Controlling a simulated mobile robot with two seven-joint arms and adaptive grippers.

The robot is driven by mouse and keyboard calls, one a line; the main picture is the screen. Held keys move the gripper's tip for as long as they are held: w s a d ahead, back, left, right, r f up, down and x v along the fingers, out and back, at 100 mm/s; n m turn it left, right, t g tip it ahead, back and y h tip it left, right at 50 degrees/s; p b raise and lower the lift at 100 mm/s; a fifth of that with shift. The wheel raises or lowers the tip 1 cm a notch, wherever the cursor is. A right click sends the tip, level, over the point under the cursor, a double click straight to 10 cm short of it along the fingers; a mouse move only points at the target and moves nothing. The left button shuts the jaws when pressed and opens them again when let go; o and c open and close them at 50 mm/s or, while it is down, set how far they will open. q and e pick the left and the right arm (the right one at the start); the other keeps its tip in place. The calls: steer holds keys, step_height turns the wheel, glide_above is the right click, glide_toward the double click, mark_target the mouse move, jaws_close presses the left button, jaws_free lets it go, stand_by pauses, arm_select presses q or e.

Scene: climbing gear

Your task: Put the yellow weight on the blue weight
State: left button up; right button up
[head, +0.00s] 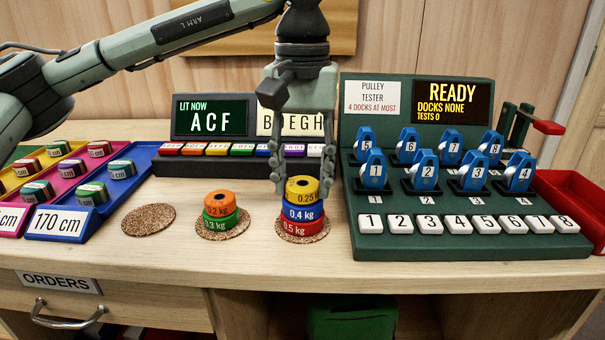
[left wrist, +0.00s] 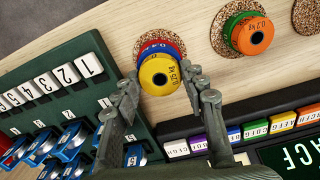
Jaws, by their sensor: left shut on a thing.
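The yellow weight (head: 302,190), marked 0.25 kg, is at the top of a stack on the right cork mat (head: 313,238). The blue weight (head: 302,212), marked 0.4 kg, is directly under it, with no clear gap showing. The red 0.5 kg weight (head: 302,226) is at the bottom. My left gripper (head: 300,182) points down with a finger on each side of the yellow weight and is shut on it. In the left wrist view, my left gripper's fingertips (left wrist: 160,80) flank the yellow weight (left wrist: 160,74), and the blue weight's rim (left wrist: 160,47) shows behind it. My right gripper is not in view.
An orange weight (head: 219,204) sits on a green weight (head: 221,222) on the middle mat. The left mat (head: 148,219) is empty. The green pulley tester (head: 475,240) stands close right of the stack. A row of coloured blocks (head: 216,150) is behind.

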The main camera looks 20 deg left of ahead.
mark_target(303, 183)
arm_select(q)
steer(key=o, duration=0.9)
steer(key=shift+f, duration=0.1)
steer(key=o, duration=0.5)
steer(key=shift+c, duration=0.2)
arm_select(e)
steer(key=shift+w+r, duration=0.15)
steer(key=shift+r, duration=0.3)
arm_select(q)
steer(key=shift+r, duration=0.45)
step_height(303, 183, up, 7)
steer(key=shift+r+p, duration=0.1)
steer(key=shift+p, duration=0.25)
step_height(303, 183, up, 4)
steer(key=shift+r+p, duration=0.15)
steer(key=shift+p, duration=0.3)
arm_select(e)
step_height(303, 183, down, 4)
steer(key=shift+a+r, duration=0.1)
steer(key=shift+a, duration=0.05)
